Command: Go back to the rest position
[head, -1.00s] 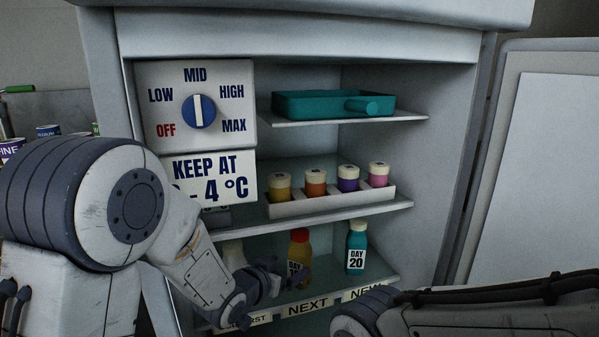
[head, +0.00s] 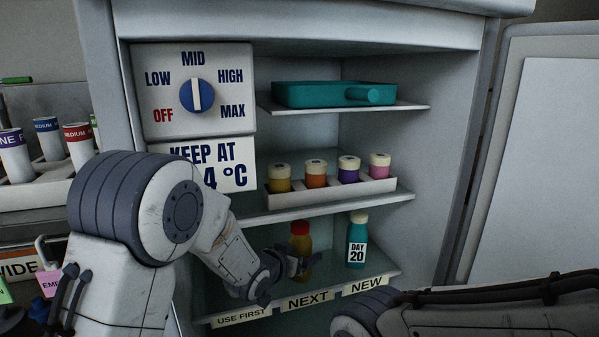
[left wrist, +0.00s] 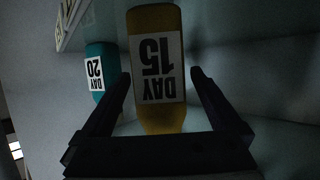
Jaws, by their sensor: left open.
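My left gripper (head: 296,264) is inside the fridge at the lower shelf, in front of the yellow bottle with a red cap (head: 301,240). In the left wrist view the open fingers (left wrist: 160,74) lie on either side of the yellow bottle (left wrist: 157,100), which is labelled DAY 15. Gaps show between the fingers and the bottle; how deep it sits between them I cannot tell. A teal bottle (head: 357,238) labelled DAY 20 stands to its right on the same shelf. My right arm crosses the lower right, its gripper out of view.
The lower shelf has USE FIRST, NEXT and NEW labels (head: 308,300). Above are a white rack (head: 335,196) of several capped jars and a teal tray (head: 320,95). The dial panel (head: 160,65) is at left; the fridge door (head: 545,170) stands open at right.

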